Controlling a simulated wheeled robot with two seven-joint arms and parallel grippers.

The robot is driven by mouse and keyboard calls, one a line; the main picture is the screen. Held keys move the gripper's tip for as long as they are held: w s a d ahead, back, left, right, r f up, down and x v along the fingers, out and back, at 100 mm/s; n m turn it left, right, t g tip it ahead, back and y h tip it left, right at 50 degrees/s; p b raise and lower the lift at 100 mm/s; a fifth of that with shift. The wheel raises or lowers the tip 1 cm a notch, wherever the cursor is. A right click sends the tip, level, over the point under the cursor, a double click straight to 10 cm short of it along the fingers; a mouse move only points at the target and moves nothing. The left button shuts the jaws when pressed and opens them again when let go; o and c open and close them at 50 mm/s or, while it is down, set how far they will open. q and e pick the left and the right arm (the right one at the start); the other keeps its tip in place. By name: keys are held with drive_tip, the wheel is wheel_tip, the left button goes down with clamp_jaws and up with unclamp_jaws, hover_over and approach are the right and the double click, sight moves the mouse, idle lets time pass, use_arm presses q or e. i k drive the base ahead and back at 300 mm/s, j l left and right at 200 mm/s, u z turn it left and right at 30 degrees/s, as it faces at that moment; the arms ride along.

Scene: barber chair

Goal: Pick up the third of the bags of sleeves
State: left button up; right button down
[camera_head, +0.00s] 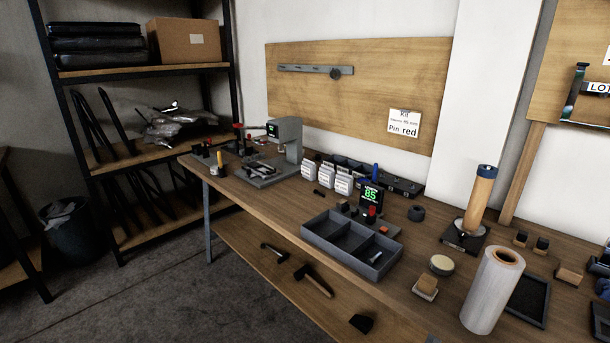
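Three small white bags with printed labels stand upright in a row on the workbench (275,200). The left bag (308,171), the middle bag (325,176) and the right bag (343,183) are close together, right of a grey press (287,138). I take these as the bags of sleeves; their print is too small to read. Neither of my grippers shows in the head view.
In front of the bags is a dark divided tray (345,262). A display reading 85 (370,194) stands right of them, with dark bins (385,180) behind. A white roll (492,290) and an orange-handled tool (478,202) stand further right.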

sight(308, 168)
drive_tip(key=i+j+z, duration=0.95)
drive_tip(key=j+z, duration=0.2)
drive_tip(key=i+j+z, duration=0.1)
drive_tip(key=j+z, duration=0.2)
drive_tip(key=i+j+z, duration=0.1)
drive_tip(key=j+z, duration=0.2)
drive_tip(key=j, duration=0.25)
drive_tip(key=j+z, duration=0.25)
drive_tip(key=j, duration=0.15)
